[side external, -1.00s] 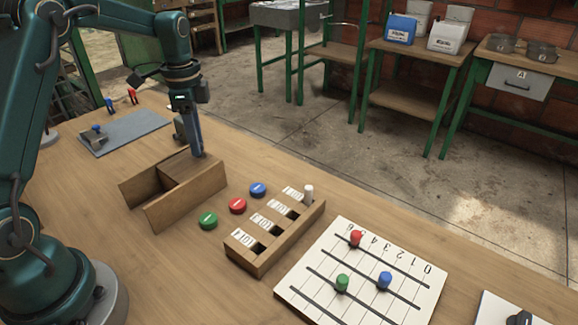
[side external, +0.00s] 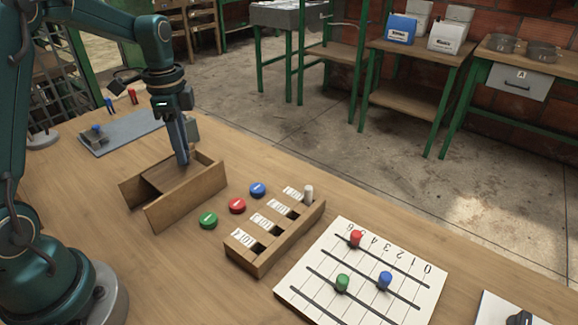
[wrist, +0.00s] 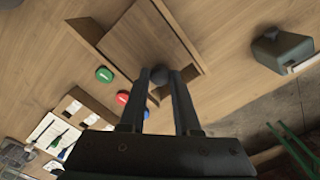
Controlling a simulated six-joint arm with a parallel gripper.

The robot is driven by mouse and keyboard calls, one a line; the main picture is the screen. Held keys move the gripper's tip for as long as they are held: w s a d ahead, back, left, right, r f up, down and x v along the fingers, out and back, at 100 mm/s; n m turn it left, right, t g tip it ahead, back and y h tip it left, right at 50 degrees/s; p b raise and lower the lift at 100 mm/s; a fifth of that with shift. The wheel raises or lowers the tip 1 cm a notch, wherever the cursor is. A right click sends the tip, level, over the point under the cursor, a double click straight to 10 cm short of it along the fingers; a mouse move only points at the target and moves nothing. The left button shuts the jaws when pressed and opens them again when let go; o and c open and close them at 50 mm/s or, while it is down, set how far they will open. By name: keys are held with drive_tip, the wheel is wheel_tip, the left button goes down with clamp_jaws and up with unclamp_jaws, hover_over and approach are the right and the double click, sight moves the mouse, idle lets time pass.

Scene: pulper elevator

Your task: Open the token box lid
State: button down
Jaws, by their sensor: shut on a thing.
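The wooden token box (side external: 188,200) stands on the table, with long side walls that run out past the lid at its left end. Its flat wooden lid (side external: 168,177) lies between these walls, and a gap shows at the right end. In the wrist view the lid (wrist: 138,38) fills much of the box. My gripper (side external: 183,161) points down at the lid's right part. In the wrist view its fingers are shut on a dark round knob (wrist: 158,75) on the lid. The inside of the box is mostly hidden.
Green (side external: 208,220), red (side external: 237,206) and blue (side external: 258,189) tokens lie right of the box. Beyond them are a slotted wooden rack (side external: 262,262) and a white numbered board (side external: 320,292) with pegs. A grey plate (side external: 125,133) lies behind the box.

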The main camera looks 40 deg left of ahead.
sight(169, 174)
drive_tip(key=shift+s+r, duration=0.1)
drive_tip(key=shift+s, duration=1.95)
drive_tip(key=c, duration=0.6)
unclamp_jaws()
drive_tip(key=shift+r, duration=2.55)
